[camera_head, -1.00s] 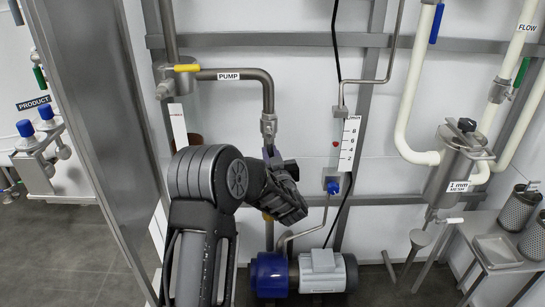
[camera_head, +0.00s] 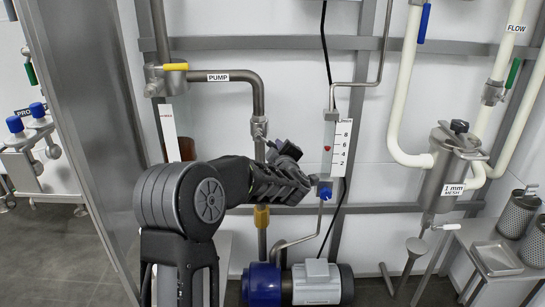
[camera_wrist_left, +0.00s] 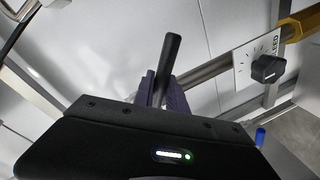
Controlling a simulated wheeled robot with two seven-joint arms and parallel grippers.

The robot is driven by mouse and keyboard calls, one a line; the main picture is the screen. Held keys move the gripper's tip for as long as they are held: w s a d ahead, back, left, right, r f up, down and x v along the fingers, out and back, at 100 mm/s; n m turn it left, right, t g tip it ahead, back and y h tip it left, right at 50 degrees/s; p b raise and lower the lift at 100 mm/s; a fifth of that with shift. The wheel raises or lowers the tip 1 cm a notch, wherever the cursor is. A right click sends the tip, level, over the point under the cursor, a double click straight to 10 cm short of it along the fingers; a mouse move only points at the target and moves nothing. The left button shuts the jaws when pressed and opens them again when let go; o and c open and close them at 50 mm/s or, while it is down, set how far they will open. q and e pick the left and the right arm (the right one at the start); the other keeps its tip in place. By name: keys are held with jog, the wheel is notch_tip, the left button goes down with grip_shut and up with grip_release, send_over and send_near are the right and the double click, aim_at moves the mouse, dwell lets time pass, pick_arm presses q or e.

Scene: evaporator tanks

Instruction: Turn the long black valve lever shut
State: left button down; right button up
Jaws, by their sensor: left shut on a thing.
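The long black valve lever (camera_wrist_left: 171,55) shows in the left wrist view as a dark rod rising from between the purple fingers. My left gripper (camera_wrist_left: 162,88) is shut on it, with the rod's end sticking out beyond the fingers. In the head view my left gripper (camera_head: 284,150) is in front of the vertical steel pipe (camera_head: 259,105), below the PUMP label. There the arm and gripper hide the lever's base and most of the lever. My right gripper is not in view.
A plate with lettering and a black knob (camera_wrist_left: 268,69) sits beside the lever. A flow gauge (camera_head: 340,147) with a blue knob (camera_head: 325,194) is close right of the gripper. A blue-and-grey pump (camera_head: 300,283) stands below. A yellow-handled valve (camera_head: 174,67) is at upper left.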

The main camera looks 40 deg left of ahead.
pick_arm(q)
jog(key=n, duration=0.1)
jog(key=r+n+b, duration=0.1)
jog(key=d+r+n, duration=0.1)
jog(key=shift+w+h, duration=0.35)
jog(key=shift+h, duration=0.05)
jog(key=shift+w+d+r+n+t+h+b, duration=0.1)
jog(key=shift+r+n+t+h+b, duration=0.35)
jog(key=shift+r+n+b, duration=0.95)
jog(key=shift+f+n+p, duration=0.2)
jog(key=shift+n+p, duration=0.1)
jog(key=shift+p, duration=0.25)
jog(key=c, duration=1.3)
grip_release()
jog(key=shift+c, duration=0.2)
jog(key=v, duration=0.7)
jog(key=shift+s+d, duration=0.2)
jog(key=shift+s, duration=0.1)
